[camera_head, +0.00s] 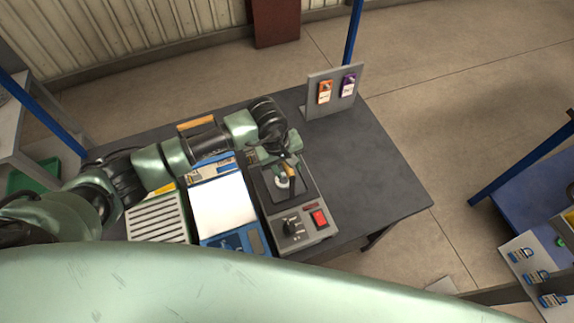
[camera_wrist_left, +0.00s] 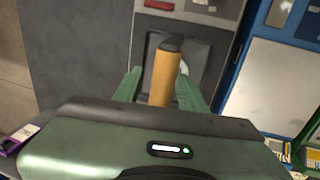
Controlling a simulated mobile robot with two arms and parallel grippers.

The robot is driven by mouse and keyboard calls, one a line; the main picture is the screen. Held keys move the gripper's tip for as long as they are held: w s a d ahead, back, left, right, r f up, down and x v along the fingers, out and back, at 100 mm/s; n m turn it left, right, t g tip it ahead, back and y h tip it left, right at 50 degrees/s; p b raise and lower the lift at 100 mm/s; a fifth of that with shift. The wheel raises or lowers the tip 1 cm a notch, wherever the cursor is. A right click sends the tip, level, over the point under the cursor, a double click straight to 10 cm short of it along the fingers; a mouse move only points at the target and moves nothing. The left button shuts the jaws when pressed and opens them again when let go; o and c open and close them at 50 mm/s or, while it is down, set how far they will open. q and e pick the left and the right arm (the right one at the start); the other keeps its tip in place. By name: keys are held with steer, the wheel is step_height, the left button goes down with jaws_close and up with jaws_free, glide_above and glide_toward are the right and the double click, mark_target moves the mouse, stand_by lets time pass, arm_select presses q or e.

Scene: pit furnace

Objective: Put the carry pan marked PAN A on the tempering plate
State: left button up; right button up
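The grey control unit (camera_head: 303,222) with a knob and red switch stands on the dark table, and a dark square plate (camera_head: 262,188) forms its far part. It also shows in the left wrist view (camera_wrist_left: 211,9). A pan with a tan handle (camera_wrist_left: 164,78) is at this plate; a small pale round part (camera_head: 283,183) shows there. My left gripper (camera_head: 288,168) is over the plate, its green fingers (camera_wrist_left: 160,88) on either side of the handle. A gap shows beside the handle, so they look open. The pan's body is mostly hidden and no PAN A mark is readable. My right gripper is not in view.
A blue unit with a white top (camera_head: 222,204) and a slotted pale unit (camera_head: 157,219) stand left of the control unit. An upright grey board (camera_head: 331,107) with orange and purple tags stands at the back. The table's right part (camera_head: 375,175) is clear.

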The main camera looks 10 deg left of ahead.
arm_select(q)
steer(key=shift+r, duration=0.1)
step_height(320, 180, up, 12)
steer(key=s+a+b, duration=0.1)
steer(key=a+b, duration=0.1)
steer(key=shift+s, duration=0.15)
